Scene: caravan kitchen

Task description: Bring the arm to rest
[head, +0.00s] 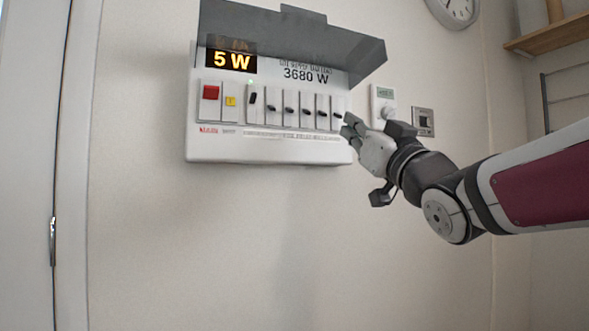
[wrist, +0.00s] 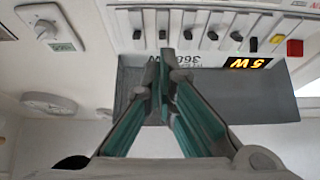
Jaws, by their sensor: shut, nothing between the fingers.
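My gripper (head: 352,130) is shut and empty at the right end of the white breaker panel (head: 260,150) in the head view. In the wrist view, which shows the panel upside down, its fingertips (wrist: 162,58) point at the row of switches. I cannot tell whether they touch the panel. The dark switches (head: 288,109) stand in a row, and the leftmost one sits higher than the others. A red switch (head: 211,92) and a yellow button (head: 231,101) are at the left. The display (head: 231,61) reads 5 W. The grey cover (head: 290,35) is raised.
A thermostat (head: 383,103) and a wall socket (head: 423,122) are on the wall right of the panel, behind my gripper. A clock (head: 454,10) and a wooden shelf (head: 548,36) are higher at the right. The wall below the panel is bare.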

